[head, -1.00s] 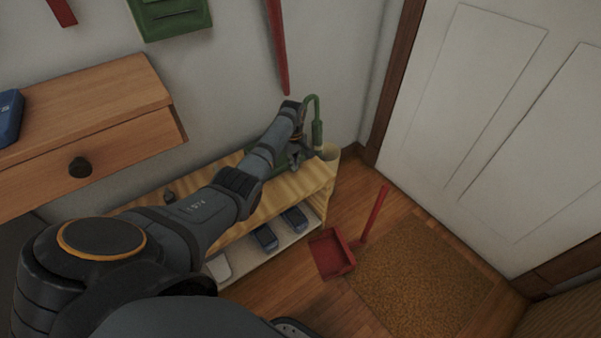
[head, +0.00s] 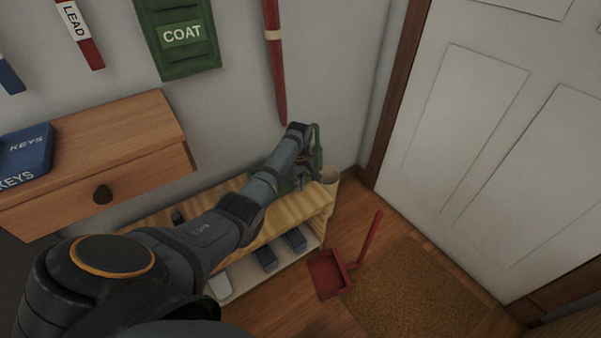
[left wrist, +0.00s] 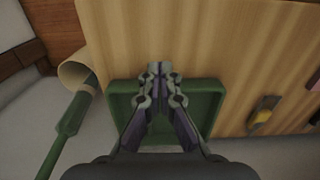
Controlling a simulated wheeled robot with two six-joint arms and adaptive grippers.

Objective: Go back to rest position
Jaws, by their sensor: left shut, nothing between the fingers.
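My left gripper (head: 302,182) hangs over the right end of a light wooden shoe bench (head: 228,188), its arm reaching in from the left. In the left wrist view its two fingers (left wrist: 160,72) are shut with nothing between them. They point down over a green square tray (left wrist: 122,100) on the bench top; I cannot tell whether they touch it. A green hooked handle (head: 318,135) rises beside the gripper, from a beige cylinder (head: 330,174) at the bench's end. My right gripper is out of view.
A wooden drawer unit (head: 120,135) with a blue keys tray (head: 25,155) is at the left. A green coat panel (head: 180,62) and a red pole (head: 273,60) are on the wall. A red dustpan (head: 327,274) and brown mat (head: 420,295) lie on the floor by the white door (head: 480,120).

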